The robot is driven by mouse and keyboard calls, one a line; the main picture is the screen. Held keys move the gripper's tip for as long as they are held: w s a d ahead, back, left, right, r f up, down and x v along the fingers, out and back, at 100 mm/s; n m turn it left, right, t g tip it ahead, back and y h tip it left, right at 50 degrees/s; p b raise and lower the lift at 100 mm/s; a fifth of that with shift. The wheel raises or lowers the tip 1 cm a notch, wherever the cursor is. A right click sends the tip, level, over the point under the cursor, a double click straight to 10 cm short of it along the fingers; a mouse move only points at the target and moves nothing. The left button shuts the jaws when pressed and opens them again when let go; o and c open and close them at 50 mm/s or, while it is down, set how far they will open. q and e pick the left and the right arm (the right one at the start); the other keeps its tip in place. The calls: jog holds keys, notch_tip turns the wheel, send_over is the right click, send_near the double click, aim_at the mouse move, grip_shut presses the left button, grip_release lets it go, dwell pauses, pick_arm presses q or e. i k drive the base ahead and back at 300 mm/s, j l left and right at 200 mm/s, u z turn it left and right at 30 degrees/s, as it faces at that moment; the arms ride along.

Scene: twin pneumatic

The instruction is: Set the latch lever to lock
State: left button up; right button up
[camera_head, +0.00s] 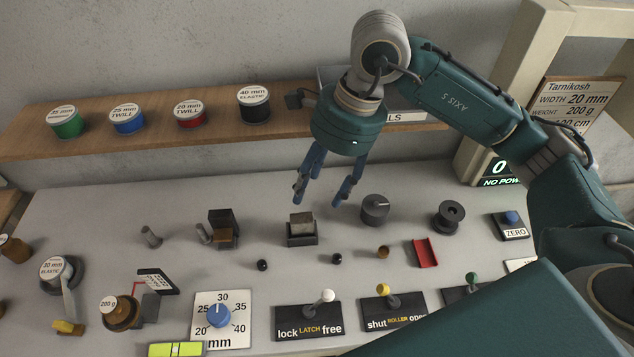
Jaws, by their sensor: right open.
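The latch lever has a white knob (328,296) and rises from a black plate (308,329) marked "lock LATCH free" at the front of the bench. The lever tilts to the right, toward "free". My right gripper (319,197) hangs fingers down above the back of the bench, open and empty. It is behind the latch lever and well apart from it. My left gripper is not in view.
A yellow-knobbed roller lever (383,289) stands just right of the latch plate, and a blue dial (219,315) just left. A black block holder (302,239), small black knobs and a red tray (426,253) lie behind. Spools line the shelf (75,144).

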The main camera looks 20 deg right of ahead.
aim_at(328, 295)
jog(key=k, duration=2)
